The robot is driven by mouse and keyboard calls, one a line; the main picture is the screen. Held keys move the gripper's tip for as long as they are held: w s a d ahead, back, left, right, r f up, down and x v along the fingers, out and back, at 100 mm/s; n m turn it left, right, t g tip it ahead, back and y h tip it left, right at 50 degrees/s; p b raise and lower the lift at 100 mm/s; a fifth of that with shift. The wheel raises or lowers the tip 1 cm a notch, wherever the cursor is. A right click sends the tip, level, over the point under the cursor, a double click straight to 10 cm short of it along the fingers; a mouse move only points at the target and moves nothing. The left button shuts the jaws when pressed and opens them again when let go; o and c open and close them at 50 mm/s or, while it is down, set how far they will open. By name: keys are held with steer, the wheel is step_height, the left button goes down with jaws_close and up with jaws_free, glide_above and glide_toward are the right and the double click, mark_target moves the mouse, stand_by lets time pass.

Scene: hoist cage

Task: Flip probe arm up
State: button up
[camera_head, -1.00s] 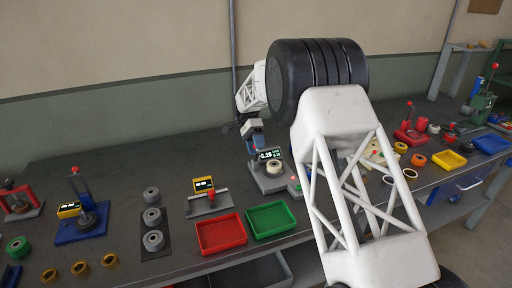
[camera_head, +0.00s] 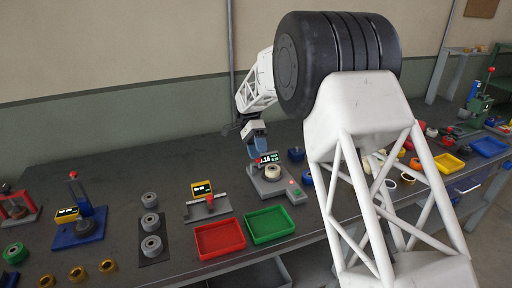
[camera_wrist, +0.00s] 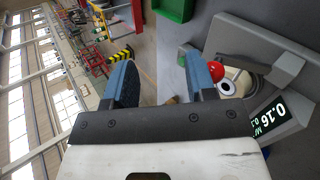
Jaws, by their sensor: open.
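The gauge station (camera_head: 268,186) stands on the bench, with a grey base, a digital display (camera_head: 267,159) and a pale ring part (camera_head: 272,172) on it. In the wrist view the display (camera_wrist: 276,118) reads about 0.16. A red ball knob (camera_wrist: 216,70), which looks like the probe arm's end, sits just beside the right-hand finger, over the ring part (camera_wrist: 236,82). Whether it touches the finger I cannot tell. My gripper (camera_wrist: 161,80) is open with nothing between its blue fingers. In the head view my gripper (camera_head: 257,140) is at the station's back and hides the probe arm.
A red tray (camera_head: 219,251) and a green tray (camera_head: 270,238) lie in front of the station. A small gauge stand (camera_head: 207,205) is to its left. My large arm links cover the bench to its right. A green tray (camera_wrist: 174,8) shows in the wrist view.

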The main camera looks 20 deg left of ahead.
steer(key=s+d, duration=0.6)
steer(key=s, duration=0.2)
steer(key=shift+r, duration=0.4)
steer(key=shift+s, duration=0.1)
